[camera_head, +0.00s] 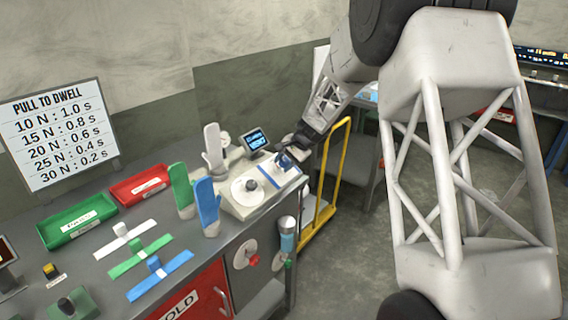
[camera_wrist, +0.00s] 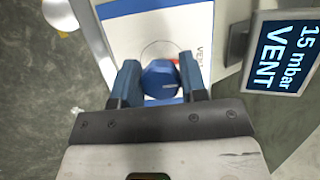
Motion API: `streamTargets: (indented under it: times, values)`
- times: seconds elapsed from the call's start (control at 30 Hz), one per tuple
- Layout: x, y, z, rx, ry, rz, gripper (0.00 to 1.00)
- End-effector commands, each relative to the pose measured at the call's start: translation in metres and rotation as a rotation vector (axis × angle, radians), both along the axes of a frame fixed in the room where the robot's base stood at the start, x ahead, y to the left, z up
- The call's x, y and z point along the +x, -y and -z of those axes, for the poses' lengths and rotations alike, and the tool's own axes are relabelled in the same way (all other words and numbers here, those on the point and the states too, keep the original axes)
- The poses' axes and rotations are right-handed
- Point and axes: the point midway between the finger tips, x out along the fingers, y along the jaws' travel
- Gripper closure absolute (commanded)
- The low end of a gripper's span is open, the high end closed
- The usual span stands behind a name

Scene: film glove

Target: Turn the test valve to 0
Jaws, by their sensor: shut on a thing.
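A blue valve knob (camera_wrist: 160,80) sits on a white plate with a blue border and the word VENT, in the wrist view. A small red mark shows beside the knob. My gripper (camera_wrist: 159,72) is shut on the knob, one finger on each side. In the head view my gripper (camera_head: 291,153) is at the right end of the pale tester box (camera_head: 240,207), and the knob is mostly hidden there. The tester's screen (camera_wrist: 282,54) reads "15 mbar VENT". A 0 mark is not visible in either view.
A round dial with a dark knob (camera_head: 250,185) is left of my gripper. Green (camera_head: 182,190) and blue (camera_head: 207,205) upright gloves stand beside the tester. A yellow cart frame (camera_head: 334,170) is close on the right. Red and green trays lie further left.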

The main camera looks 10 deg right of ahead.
Motion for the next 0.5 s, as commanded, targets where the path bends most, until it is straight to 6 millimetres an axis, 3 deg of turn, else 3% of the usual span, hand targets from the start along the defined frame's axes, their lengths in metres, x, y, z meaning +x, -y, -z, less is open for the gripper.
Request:
streamTargets:
  times: [0.07,0.1,0.23,0.5]
  values:
    - [-0.0003,-0.0002,0.0009,0.000,-0.001,-0.001,0.84]
    - [-0.0003,-0.0002,0.0009,0.000,-0.001,-0.001,0.54]
    - [-0.0002,-0.0002,0.0006,-0.001,-0.001,0.001,0.35]
    - [-0.0001,0.0000,0.0000,0.000,-0.001,0.001,0.35]
